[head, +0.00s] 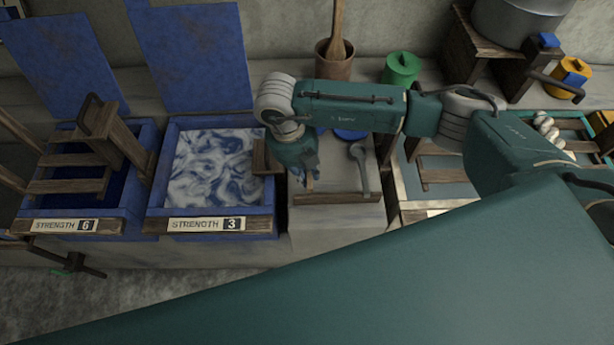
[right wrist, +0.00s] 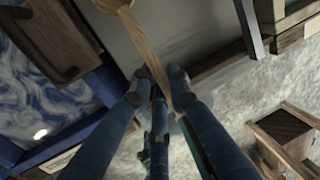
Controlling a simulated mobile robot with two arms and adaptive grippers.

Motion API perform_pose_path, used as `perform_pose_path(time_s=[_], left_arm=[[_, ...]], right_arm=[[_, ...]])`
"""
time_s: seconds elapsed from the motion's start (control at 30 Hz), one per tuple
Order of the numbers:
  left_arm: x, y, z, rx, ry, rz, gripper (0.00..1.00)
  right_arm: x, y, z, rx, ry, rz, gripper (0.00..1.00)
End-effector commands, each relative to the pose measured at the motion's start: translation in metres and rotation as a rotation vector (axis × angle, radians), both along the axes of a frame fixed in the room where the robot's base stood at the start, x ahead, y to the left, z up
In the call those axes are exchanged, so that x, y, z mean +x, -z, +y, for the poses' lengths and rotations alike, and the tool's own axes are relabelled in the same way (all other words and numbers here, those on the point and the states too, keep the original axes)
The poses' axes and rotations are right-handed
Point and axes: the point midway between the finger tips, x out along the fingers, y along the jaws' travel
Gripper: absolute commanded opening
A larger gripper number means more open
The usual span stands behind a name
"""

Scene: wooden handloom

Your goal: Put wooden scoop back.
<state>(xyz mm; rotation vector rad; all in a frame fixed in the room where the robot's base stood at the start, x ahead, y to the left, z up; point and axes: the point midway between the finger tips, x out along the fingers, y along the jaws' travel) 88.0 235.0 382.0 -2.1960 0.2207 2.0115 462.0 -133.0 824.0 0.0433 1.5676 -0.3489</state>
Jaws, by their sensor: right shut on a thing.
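My right gripper (head: 307,180) points down over the front of the grey tray (head: 320,199) between the blue vat and the right-hand vat. In the right wrist view its fingers (right wrist: 165,88) are shut on the handle of the wooden scoop (right wrist: 150,45). The scoop's round end is at the top edge there, partly cut off. I cannot tell whether the scoop touches the tray. In the head view my gripper and arm hide the scoop. My left gripper is not in view.
A metal ladle (head: 360,168) lies on the tray, right of my gripper. The blue vat (head: 216,170) with swirled liquid stands to the left. Behind are a brown crock (head: 334,66) with a wooden paddle (head: 338,25) and a green canister (head: 402,69).

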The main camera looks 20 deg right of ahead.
Motion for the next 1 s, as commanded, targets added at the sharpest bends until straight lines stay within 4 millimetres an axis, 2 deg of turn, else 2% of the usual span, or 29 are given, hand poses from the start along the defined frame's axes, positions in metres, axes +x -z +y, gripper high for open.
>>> perform_pose_path(time_s=[0.1,0.2,0.57,0.6,0.63,1.0], left_arm=[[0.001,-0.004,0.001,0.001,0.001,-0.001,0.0],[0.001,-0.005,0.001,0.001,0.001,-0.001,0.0],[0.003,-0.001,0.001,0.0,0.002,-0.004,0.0],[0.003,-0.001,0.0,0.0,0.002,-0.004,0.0],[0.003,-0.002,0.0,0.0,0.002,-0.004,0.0],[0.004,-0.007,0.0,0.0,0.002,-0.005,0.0]], right_arm=[[-0.001,0.018,0.0,0.0,0.001,0.004,0.0],[-0.001,0.028,0.0,0.0,0.0,0.002,0.0],[0.0,0.033,0.0,0.0,-0.001,0.001,0.0],[0.0,0.033,0.0,0.0,0.0,0.001,0.18],[0.0,0.032,0.0,0.0,0.0,0.001,0.24],[0.0,0.026,0.0,0.0,0.0,0.001,0.24]])
